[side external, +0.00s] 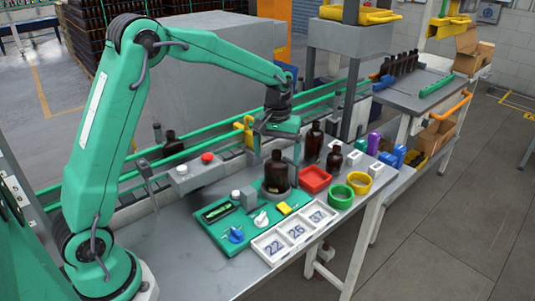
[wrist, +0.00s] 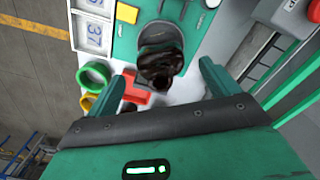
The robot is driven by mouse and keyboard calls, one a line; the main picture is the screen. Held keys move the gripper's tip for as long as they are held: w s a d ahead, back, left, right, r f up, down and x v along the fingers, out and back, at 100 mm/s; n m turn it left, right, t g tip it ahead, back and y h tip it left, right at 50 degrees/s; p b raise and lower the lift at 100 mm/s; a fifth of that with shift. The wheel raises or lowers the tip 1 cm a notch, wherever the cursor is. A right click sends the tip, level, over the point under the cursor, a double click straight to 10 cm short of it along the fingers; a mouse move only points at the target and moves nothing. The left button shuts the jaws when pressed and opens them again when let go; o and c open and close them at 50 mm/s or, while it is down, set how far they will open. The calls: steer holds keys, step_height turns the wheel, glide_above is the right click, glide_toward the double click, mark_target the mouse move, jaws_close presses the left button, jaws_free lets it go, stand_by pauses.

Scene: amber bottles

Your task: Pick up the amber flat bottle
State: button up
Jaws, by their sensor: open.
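A dark amber bottle (side external: 277,174) with broad shoulders and a short neck stands upright in a round grey holder on a green board (side external: 232,241). I cannot tell for sure that it is the flat one. My gripper (side external: 279,147) is open, pointing down over this bottle, with the fingers around its neck height. In the wrist view the bottle (wrist: 160,66) shows from above between the two spread fingers (wrist: 166,72), with gaps on both sides. A taller amber bottle (side external: 313,146) and a small one (side external: 334,161) stand to the right, apart from my gripper.
A red tray (side external: 315,180), a green ring (side external: 341,197) and a yellow ring (side external: 359,183) lie to the right. A white numbered tray (side external: 283,256) is in front. Red-buttoned box (side external: 194,170) and green rails stand behind.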

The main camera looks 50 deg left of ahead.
steer(key=shift+f, duration=1.4)
steer(key=c, duration=1.6)
steer(key=shift+o, duration=0.2)
steer(key=shift+r, duration=0.1)
steer(key=shift+r, duration=0.65)
steer(key=r, duration=0.3)
steer(key=shift+s+d+r, duration=0.15)
steer(key=shift+d, duration=0.2)
steer(key=s+d+r, duration=0.5)
steer(key=d+r, duration=0.1)
steer(key=d, duration=0.3)
steer(key=shift+d+r, duration=0.2)
steer(key=shift+d, duration=0.15)
